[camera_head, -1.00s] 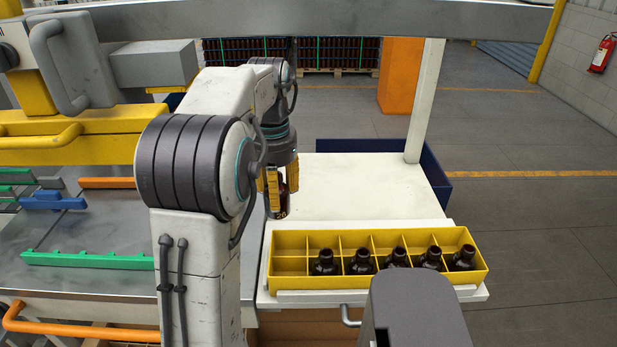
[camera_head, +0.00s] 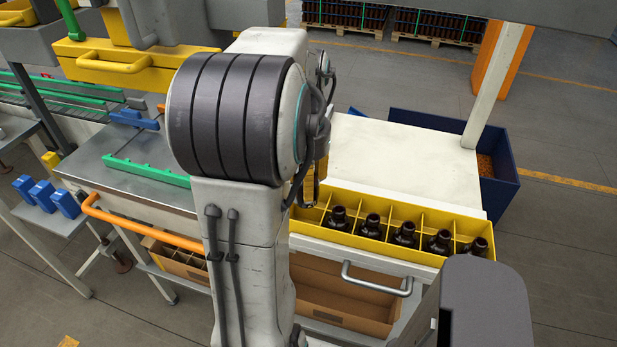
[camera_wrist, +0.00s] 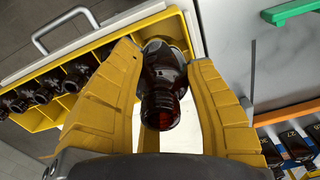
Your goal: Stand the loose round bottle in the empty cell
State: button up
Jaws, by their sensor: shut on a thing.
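The loose dark amber bottle (camera_wrist: 165,85) is between the yellow fingers of my gripper (camera_wrist: 158,58) in the wrist view. My gripper is shut on it, with the bottle's open neck towards the camera. The bottle overlaps the end of the yellow crate (camera_wrist: 174,24) in that view; its height over the crate cannot be told.
The crate stands at the front of a white tabletop (camera_head: 400,155), bare behind it. A metal handle (camera_head: 375,280) juts out below. A steel table with a green bar (camera_head: 147,172) lies left. A blue bin (camera_head: 500,178) and a pale post (camera_head: 495,85) stand right.

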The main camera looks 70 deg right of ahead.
jog(key=shift+f+b, duration=2.8)
jog(key=shift+f, duration=0.8)
jog(key=shift+f, duration=0.3)
jog(key=o, duration=1.2)
jog(key=shift+r, duration=0.2)
notch_tip(320, 180, up, 12)
jog(key=shift+a+f, duration=0.1)
jog(key=shift+f, duration=0.05)
